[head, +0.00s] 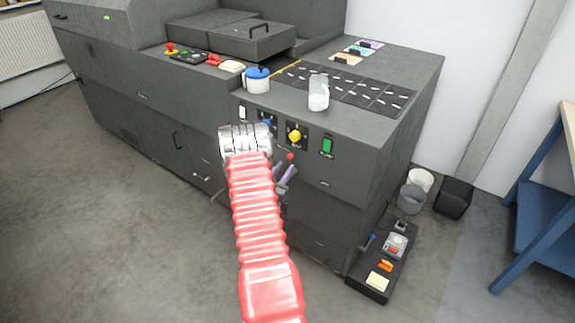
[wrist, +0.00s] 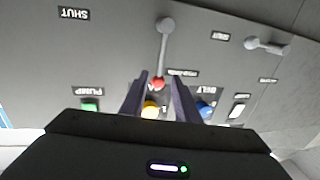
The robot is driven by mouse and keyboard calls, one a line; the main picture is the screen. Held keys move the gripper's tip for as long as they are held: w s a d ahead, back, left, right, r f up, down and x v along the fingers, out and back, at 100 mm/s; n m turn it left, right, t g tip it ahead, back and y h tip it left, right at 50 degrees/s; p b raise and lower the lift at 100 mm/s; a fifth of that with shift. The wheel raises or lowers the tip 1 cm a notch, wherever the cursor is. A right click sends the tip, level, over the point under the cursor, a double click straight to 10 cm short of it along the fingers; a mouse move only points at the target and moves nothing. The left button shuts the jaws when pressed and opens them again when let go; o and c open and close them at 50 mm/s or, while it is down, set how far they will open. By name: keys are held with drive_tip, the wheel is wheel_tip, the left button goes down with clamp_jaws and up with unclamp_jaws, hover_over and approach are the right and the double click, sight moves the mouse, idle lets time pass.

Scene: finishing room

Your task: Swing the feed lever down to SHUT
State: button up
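The feed lever, seen upside down in the wrist view, has a grey pivot, a grey rod (wrist: 163,52) and a red knob (wrist: 158,83). The red knob also shows in the head view (head: 291,156), just past my fingertips; my fingers hide the rod there. The knob is on the upper side of the pivot, so the lever stands nearly upright. A SHUT label (wrist: 74,14) sits to the left in the wrist view. My gripper (wrist: 160,76) is open, its fingers either side of the knob, with visible gaps. It also shows in the head view (head: 287,170).
Close above the lever is a row of controls: yellow knob (head: 295,136), blue knob (head: 267,123), green button (head: 327,147) and white switch (head: 242,113). Another grey lever (wrist: 265,44) sits to the side. A blue-lidded pot (head: 257,84) and clear jar (head: 318,98) stand on top.

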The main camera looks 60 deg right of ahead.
sight(290, 161)
drive_tip(key=shift+d, duration=1.75)
drive_tip(key=shift+c, duration=0.4)
drive_tip(key=c, duration=0.6)
drive_tip(key=shift+w, duration=0.1)
clamp_jaws()
